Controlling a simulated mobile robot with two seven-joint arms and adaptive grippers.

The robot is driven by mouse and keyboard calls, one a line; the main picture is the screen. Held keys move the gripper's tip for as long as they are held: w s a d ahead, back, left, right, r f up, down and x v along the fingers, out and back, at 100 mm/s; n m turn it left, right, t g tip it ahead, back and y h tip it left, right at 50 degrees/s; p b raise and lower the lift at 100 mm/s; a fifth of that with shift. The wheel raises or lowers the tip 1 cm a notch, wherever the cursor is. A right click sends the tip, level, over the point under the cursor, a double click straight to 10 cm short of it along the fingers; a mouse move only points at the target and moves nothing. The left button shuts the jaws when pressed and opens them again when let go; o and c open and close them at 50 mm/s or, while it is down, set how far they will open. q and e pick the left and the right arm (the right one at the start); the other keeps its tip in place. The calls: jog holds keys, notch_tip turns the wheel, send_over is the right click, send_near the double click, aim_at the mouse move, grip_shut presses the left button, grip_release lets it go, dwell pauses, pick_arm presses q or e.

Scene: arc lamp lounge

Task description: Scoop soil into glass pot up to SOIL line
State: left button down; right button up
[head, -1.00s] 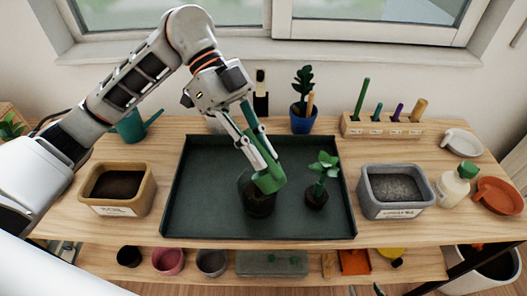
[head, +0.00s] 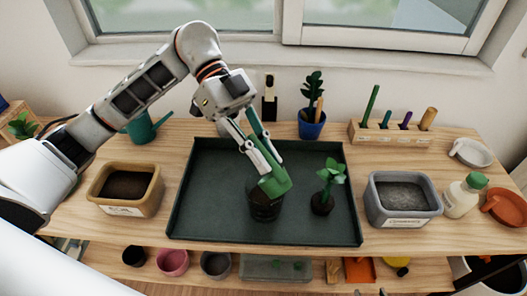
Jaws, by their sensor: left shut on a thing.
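My left gripper (head: 252,150) is shut on a green scoop (head: 276,184). It holds the scoop tilted down over the glass pot (head: 264,209), with the scoop's lower end at the pot's mouth. The glass pot stands on the dark tray (head: 208,220) and shows dark soil inside; the SOIL line cannot be made out. A tan bin of dark soil (head: 127,185), with a label on its front, stands left of the tray. My right gripper does not show in the head view.
A small plant with a soil ball (head: 324,198) sits on the tray, right of the pot. A grey gravel bin (head: 403,206) stands right of the tray. A blue potted plant (head: 311,122) and a tool rack (head: 390,133) stand behind. A white bottle (head: 462,197) is at far right.

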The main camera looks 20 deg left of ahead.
pick_arm(q)
jog(key=shift+a+r+y+p, duration=0.1)
jog(key=shift+r+y+p, duration=0.2)
jog(key=shift+r+p, duration=0.4)
jog(key=shift+t, duration=0.3)
jog(key=shift+s+y+p, duration=0.1)
jog(key=shift+y+p, duration=0.3)
jog(key=shift+p, duration=0.1)
jog(key=shift+r+t+y+p, duration=0.15)
jog(key=shift+t+y+p, duration=0.3)
jog(key=shift+p, duration=0.6)
jog(key=shift+y, duration=0.25)
jog(key=r+t+y+p, duration=0.1)
jog(key=y+p, duration=0.1)
jog(key=p, duration=0.1)
jog(key=shift+t+y+p, duration=0.25)
jog(key=shift+y+p, duration=0.05)
jog(key=shift+p, duration=0.15)
jog(key=shift+y, duration=0.4)
jog(key=shift+r+t+y+p, duration=0.3)
jog(key=shift+t+y, duration=0.1)
jog(key=shift+y, duration=0.1)
jog(key=shift+r+t+y+b, duration=0.25)
jog(key=shift+t+y, duration=0.25)
jog(key=shift+y, duration=0.6)
pick_arm(e)
notch_tip(320, 180, up, 9)
jog(key=shift+w+r, duration=0.15)
jog(key=shift+r, duration=0.05)
jog(key=shift+a, duration=0.15)
